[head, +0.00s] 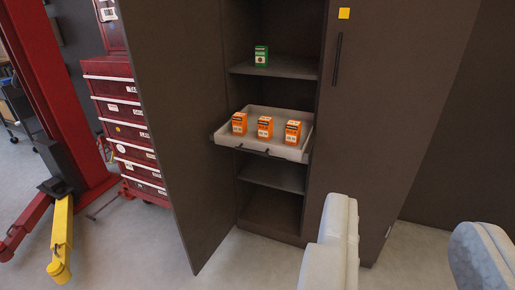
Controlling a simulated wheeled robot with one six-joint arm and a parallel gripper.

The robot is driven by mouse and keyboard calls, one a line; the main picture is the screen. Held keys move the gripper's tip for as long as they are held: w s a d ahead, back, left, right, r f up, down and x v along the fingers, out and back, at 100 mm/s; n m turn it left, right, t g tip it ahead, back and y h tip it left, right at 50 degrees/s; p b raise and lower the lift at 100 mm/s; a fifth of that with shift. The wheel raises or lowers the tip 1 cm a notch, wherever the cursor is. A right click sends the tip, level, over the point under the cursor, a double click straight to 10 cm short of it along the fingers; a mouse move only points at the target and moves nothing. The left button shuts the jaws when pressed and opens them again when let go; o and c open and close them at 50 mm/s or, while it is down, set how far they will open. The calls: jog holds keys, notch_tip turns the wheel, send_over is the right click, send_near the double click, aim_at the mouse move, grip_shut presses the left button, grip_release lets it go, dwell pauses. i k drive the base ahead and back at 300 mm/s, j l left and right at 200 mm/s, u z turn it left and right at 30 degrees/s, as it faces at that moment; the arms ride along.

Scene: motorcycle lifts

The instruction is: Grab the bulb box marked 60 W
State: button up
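Three orange boxes stand upright in a pulled-out grey tray (258,150) inside the open cabinet: a left box (239,123), a middle box (265,128) and a right box (293,132). A green box (261,56) stands on the shelf above. The print on all of the boxes is too small to read, so I cannot tell which one is marked 60 W. My gripper (405,225) shows as two pale fingers at the lower right. They are wide apart with nothing between them, well short of the cabinet and to the right of the tray.
The open left cabinet door (178,120) juts out beside the tray. The right door (390,110) is shut, with a dark handle. A red drawer unit (125,125) and a red lift post (62,90) stand at the left. Grey floor (140,255) is clear in front.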

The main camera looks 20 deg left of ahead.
aim_at(239, 120)
jog(key=i+j, duration=0.2)
jog(key=j, duration=0.15)
jog(key=i+j, duration=0.15)
jog(key=j, duration=0.2)
jog(key=i+j, duration=0.2)
jog(key=j, duration=0.15)
jog(key=i+j, duration=0.2)
jog(key=j, duration=0.15)
jog(key=i+j, duration=0.2)
jog(key=j, duration=0.15)
jog(key=i+j, duration=0.15)
jog(key=j, duration=0.2)
jog(key=i+z, duration=0.05)
